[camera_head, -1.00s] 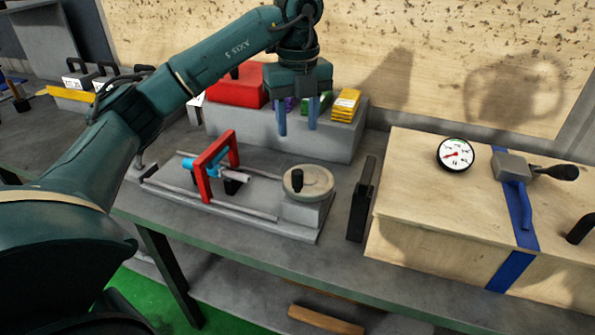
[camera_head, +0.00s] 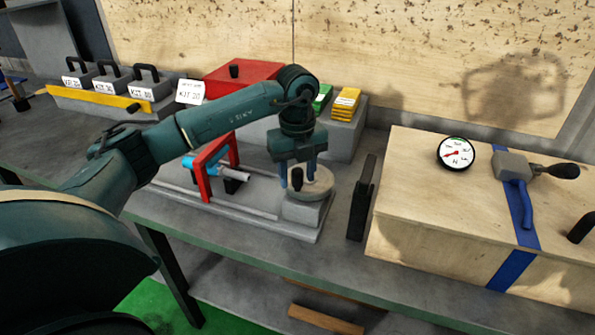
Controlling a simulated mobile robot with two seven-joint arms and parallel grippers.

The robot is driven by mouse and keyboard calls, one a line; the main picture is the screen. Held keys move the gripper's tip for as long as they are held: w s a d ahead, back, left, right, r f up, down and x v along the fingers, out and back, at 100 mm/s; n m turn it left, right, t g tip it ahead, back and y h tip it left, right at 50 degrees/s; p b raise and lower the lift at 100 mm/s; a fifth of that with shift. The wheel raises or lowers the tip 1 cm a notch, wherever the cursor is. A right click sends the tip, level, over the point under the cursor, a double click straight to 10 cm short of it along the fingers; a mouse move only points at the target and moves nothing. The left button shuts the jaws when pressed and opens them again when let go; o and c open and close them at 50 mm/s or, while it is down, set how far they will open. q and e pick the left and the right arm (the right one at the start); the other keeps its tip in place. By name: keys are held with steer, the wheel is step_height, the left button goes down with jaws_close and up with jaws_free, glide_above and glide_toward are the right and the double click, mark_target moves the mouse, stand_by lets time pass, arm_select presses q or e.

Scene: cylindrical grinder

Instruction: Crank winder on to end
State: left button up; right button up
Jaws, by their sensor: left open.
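The winder stands on the bench as a grey bed (camera_head: 262,224) with rails, a red frame (camera_head: 203,172) across it and a blue cylinder (camera_head: 190,162) with a grey shaft through the frame. At its right end is a round beige handwheel (camera_head: 318,187) with a dark upright knob (camera_head: 296,181). My left gripper (camera_head: 297,182) points down at the wheel, open, its two fingers beside the knob, one on either side as far as I can see. Whether they touch it I cannot tell. My right gripper is not in view.
A black upright plate (camera_head: 361,200) stands just right of the winder. A wooden box (camera_head: 430,205) with a dial gauge (camera_head: 456,153) and blue strap fills the right. Behind are a red box (camera_head: 240,78) and yellow packs (camera_head: 346,103). Labelled kit weights (camera_head: 145,88) stand back left.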

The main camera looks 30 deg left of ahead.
arm_select(q)
steer(key=shift+c, duration=0.4)
jaws_close()
steer(key=shift+a, duration=0.1)
